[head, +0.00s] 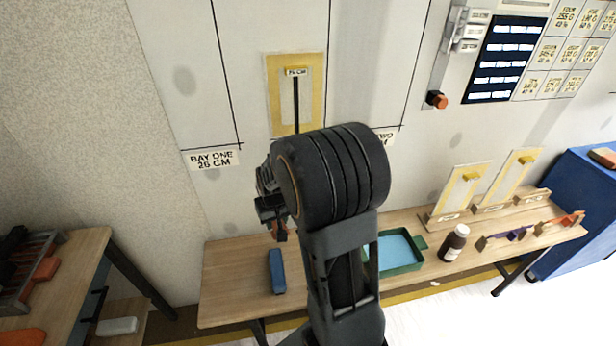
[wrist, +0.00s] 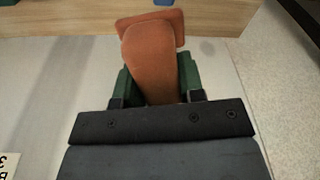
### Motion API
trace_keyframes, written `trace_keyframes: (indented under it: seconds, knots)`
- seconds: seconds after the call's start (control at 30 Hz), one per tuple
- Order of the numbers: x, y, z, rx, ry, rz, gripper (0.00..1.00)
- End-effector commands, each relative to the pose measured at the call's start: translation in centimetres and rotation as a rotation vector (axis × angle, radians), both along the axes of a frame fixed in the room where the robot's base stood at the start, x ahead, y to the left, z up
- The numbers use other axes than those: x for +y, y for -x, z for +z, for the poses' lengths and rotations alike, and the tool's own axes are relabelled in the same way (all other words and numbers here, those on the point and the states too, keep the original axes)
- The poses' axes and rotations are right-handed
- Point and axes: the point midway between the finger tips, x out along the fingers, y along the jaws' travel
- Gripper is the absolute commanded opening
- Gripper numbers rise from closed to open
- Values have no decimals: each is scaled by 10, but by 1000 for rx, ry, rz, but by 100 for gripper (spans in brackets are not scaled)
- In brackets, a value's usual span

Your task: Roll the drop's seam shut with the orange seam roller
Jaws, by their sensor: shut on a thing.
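The drop (head: 275,98), a pale yellow-edged strip, hangs on the wall between bay lines. A dark vertical seam line (head: 296,105) runs down its middle under a small label; my arm hides part of its lower end. My gripper (head: 272,212) is below and left of the drop, mostly behind my own wrist in the head view. In the wrist view, my gripper (wrist: 158,92) is shut on the orange seam roller (wrist: 152,60), between its green-lined fingers. Only a little orange of the roller (head: 281,234) shows in the head view. The roller appears clear of the drop.
A wooden bench (head: 235,300) runs below the wall. It bears a blue block (head: 276,270), a green tray (head: 418,265), a brown bottle (head: 454,243) and stands with yellow-edged strips (head: 462,190). Another table (head: 85,250) stands at left. The wall around bay one is clear.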

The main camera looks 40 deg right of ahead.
Motion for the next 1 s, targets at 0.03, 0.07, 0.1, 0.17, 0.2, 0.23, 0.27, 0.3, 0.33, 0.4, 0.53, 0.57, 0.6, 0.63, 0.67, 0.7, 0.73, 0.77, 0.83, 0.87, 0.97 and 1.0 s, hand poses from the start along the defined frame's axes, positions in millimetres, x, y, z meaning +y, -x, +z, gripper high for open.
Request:
trace_keyframes:
  seconds: [0.03,0.07,0.1,0.17,0.2,0.23,0.27,0.3,0.33,0.4,0.53,0.57,0.6,0.63,0.67,0.7,0.73,0.77,0.83,0.87,0.97,1.0]
  knots:
    - [-15,10,33,-27,6,-39,6]
    - [-22,15,42,-40,10,-57,6]
    - [-31,22,54,-58,16,-82,6]
    - [-42,33,71,-82,24,-117,6]
    - [-49,39,80,-96,30,-138,6]
    - [-54,44,87,-106,35,-152,6]
    - [-58,49,92,-114,39,-166,6]
    - [-63,54,99,-125,44,-183,6]
    - [-66,58,103,-132,48,-194,6]
    - [-72,64,111,-145,55,-215,6]
    - [-78,72,117,-156,62,-235,6]
    - [-79,73,117,-158,63,-237,6]
    - [-79,73,117,-159,64,-239,6]
    - [-80,73,117,-160,64,-240,6]
    - [-80,74,117,-160,64,-240,6]
    - [-80,73,117,-160,64,-240,6]
    - [-80,73,117,-160,64,-240,6]
    - [-80,73,116,-160,64,-240,6]
    - [-80,73,116,-159,64,-240,6]
    - [-80,73,116,-159,64,-240,6]
    - [-79,74,115,-161,65,-242,6]
    - [-80,72,116,-160,65,-242,6]
